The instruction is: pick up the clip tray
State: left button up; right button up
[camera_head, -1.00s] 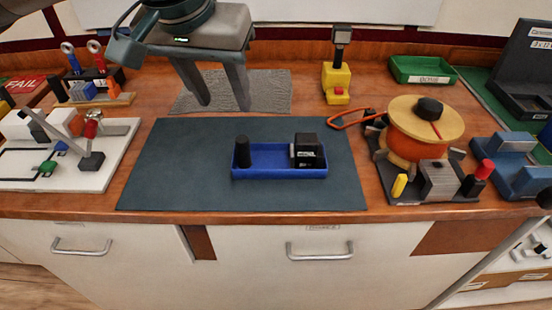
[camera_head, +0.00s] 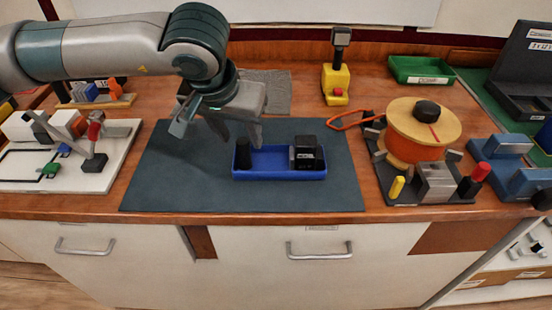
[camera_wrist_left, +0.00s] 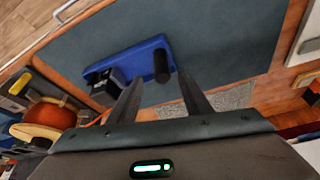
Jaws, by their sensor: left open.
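The clip tray (camera_head: 275,174) is a shallow blue tray on the dark mat (camera_head: 190,180). A black upright post (camera_head: 243,154) stands at its left end and a black block (camera_head: 307,153) sits at its right end. My left gripper (camera_head: 240,148) is open and empty, above and behind the tray's left end near the post. In the left wrist view the blue tray (camera_wrist_left: 130,62) lies beyond the fingertips (camera_wrist_left: 158,82), with the black post (camera_wrist_left: 162,68) appearing between the two fingers. Whether a finger touches the post cannot be told. My right gripper is not in view.
A white board with small parts (camera_head: 75,170) is left of the mat. An orange spool (camera_head: 415,140) on a dark fixture stands to the right. A yellow block (camera_head: 336,82) and a green bin (camera_head: 422,70) are behind. The mat's front part is clear.

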aim_at(243, 141)
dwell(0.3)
pick_arm(q)
jog(key=shift+w+p+x, duration=0.2)
jog(key=shift+p+x, duration=0.6)
jog(key=shift+x, duration=1.8)
jog(key=shift+a, duration=0.1)
jog(key=shift+r, duration=0.1)
grip_shut()
